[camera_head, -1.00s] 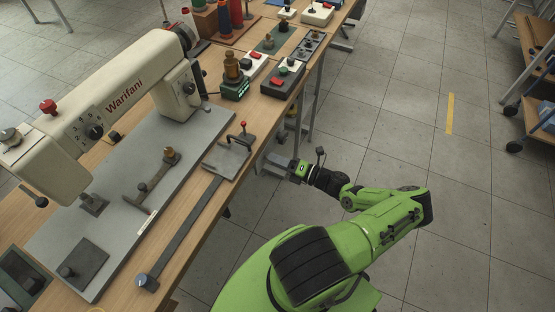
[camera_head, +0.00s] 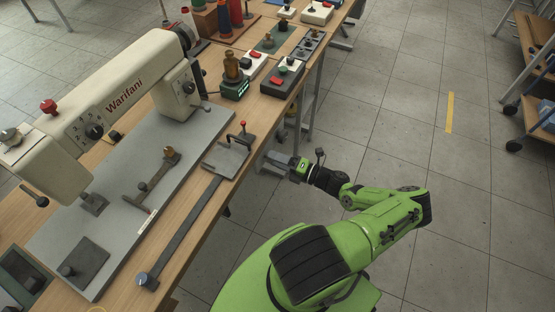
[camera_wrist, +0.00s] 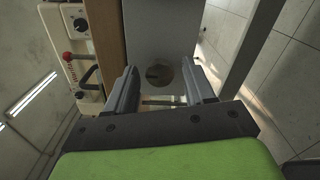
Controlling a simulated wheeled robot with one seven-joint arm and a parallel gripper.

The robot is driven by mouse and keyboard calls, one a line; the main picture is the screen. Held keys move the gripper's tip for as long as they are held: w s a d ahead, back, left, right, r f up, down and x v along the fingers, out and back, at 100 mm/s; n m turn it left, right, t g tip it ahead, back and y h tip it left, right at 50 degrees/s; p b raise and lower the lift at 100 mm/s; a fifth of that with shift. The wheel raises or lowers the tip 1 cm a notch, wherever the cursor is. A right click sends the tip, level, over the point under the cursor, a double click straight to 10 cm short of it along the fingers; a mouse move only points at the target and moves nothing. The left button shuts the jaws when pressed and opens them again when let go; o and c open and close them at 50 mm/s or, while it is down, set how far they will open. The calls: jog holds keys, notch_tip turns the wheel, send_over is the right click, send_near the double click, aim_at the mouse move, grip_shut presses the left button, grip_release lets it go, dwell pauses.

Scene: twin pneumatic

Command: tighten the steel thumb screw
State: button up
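My gripper (camera_head: 275,162) is just off the right edge of the workbench, low beside its legs. In the wrist view my gripper (camera_wrist: 160,85) has its two fingers apart with nothing between them. A round metal knob (camera_wrist: 159,74) on a grey panel (camera_wrist: 160,35) lies beyond the fingertips, apart from them. Other knobs that could be the steel thumb screw are a steel-blue knob (camera_head: 148,281) at the near end of a long bar and a brownish knob (camera_head: 170,155) on a guide. I cannot tell which is the steel thumb screw.
The cream Warifani machine (camera_head: 110,95) stands on a grey plate (camera_head: 200,135) on the wooden bench (camera_head: 190,240). A red-topped lever (camera_head: 243,126) and switch boxes (camera_head: 282,78) sit along the bench's right side.

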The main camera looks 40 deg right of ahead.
jog(key=v, duration=1.5)
jog(key=shift+s+d, duration=0.1)
jog(key=shift+s, duration=0.3)
jog(key=w+a+r+n+g+h+p, duration=0.1)
jog(key=w+a+r+n+g+p, duration=0.15)
jog(key=a+r+n+g, duration=0.45)
jog(key=w+a+r+n+g+p, duration=0.15)
jog(key=w+r+n+g, duration=0.25)
jog(key=r+n, duration=0.7)
jog(key=w+a+r+n+g+h+p, duration=0.1)
jog(key=w+a+r+n+g, duration=0.2)
jog(key=a+r+n+g, duration=0.55)
jog(key=s+a+r+n+t+h+p, duration=0.1)
jog(key=s+a+r+n+t, duration=0.1)
jog(key=n, duration=0.5)
jog(key=s+a+r+n+t+h+p, duration=0.1)
jog(key=s+a+r+n+t, duration=0.2)
jog(key=a+r+n, duration=0.3)
jog(key=s+a+r+n+t+h+p, duration=0.1)
jog(key=s+a+r+n+t+h, duration=0.1)
jog(key=r+n, duration=0.6)
jog(key=shift+s+a+r+t, duration=0.1)
jog(key=shift+s+a+t, duration=0.45)
jog(key=shift+s+a, duration=0.6)
